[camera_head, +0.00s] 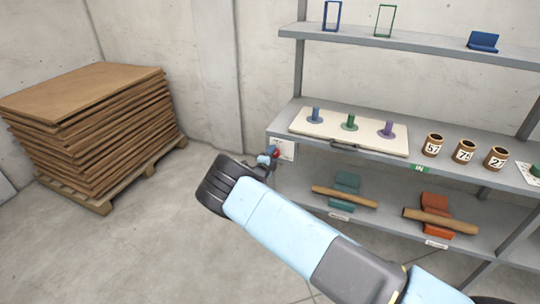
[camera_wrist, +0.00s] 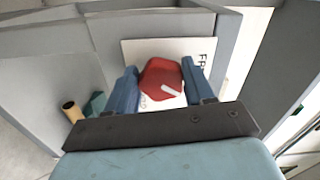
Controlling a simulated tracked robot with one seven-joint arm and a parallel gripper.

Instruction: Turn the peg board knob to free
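The red knob (camera_wrist: 161,79) with a white pointer mark sits on a white label plate (camera_wrist: 190,47) in the wrist view. Its pointer slants toward the lower right of that view. Lettering starting "FR" is at the plate's upper right, and partly hidden lettering ending "LD" is below the knob. My gripper (camera_wrist: 161,75) has one blue finger on each side of the knob, apparently touching it. In the head view the knob (camera_head: 275,153) is small beside the white plate (camera_head: 287,150) at the shelf's left end, with my gripper (camera_head: 269,157) at it.
The peg board (camera_head: 300,125) with blue, green and purple pegs lies on the middle shelf (camera_head: 420,165). Several numbered cups (camera_head: 463,152) stand right of it. Brown rolls (camera_head: 345,197) rest on holders below. A stack of brown boards (camera_head: 90,110) stands at left; floor between is clear.

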